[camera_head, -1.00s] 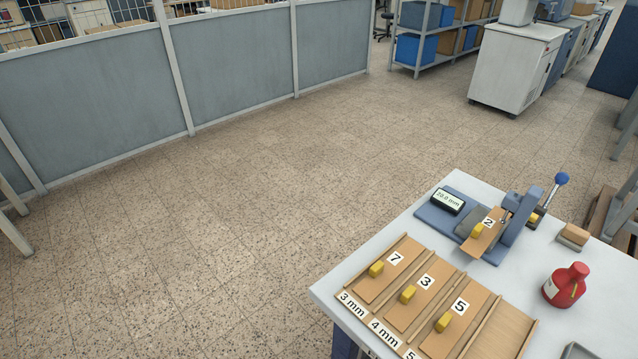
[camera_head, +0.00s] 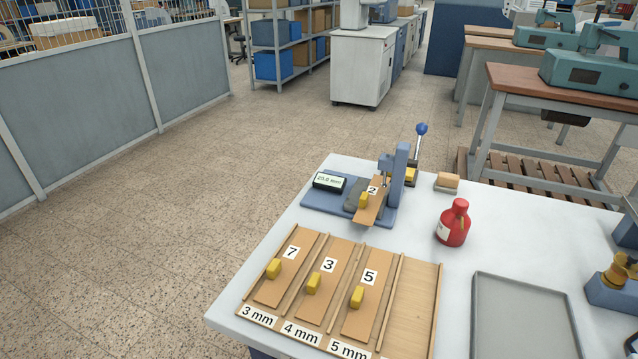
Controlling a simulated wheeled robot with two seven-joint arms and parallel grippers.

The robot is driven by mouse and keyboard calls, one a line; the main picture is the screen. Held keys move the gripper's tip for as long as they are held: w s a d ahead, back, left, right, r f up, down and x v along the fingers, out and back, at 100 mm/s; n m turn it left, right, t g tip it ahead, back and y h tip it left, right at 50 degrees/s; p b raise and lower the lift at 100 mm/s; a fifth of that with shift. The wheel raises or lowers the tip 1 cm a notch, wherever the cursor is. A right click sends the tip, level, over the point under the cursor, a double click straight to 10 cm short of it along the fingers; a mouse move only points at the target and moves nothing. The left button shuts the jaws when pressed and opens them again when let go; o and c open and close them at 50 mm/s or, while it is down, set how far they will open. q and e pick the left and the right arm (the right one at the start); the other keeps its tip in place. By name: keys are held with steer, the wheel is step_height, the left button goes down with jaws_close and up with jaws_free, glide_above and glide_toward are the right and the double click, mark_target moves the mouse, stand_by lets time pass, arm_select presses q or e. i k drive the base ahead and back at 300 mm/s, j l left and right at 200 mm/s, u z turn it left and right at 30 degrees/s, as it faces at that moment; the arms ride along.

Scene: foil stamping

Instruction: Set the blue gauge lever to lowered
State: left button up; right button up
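The gauge (camera_head: 399,175) is a blue-grey press-like device at the back of the white table. A tan plate labelled 2 (camera_head: 369,206) with a yellow grip rests tilted on the gauge's base. A small display (camera_head: 329,181) on the base shows a reading in mm, too small to read surely. Neither of my grippers is in view.
A wooden rack (camera_head: 411,308) holds plates 7, 3 and 5 in lanes, with its right lane empty. A red bottle (camera_head: 454,223), a tan block (camera_head: 447,181) and a grey tray (camera_head: 522,318) are on the table (camera_head: 330,228). A blue device (camera_head: 612,290) stands at the right edge.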

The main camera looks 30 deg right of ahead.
mark_target(421, 129)
steer(key=z, duration=1.45)
steer(key=i+u, duration=0.1)
steer(key=u, duration=0.25)
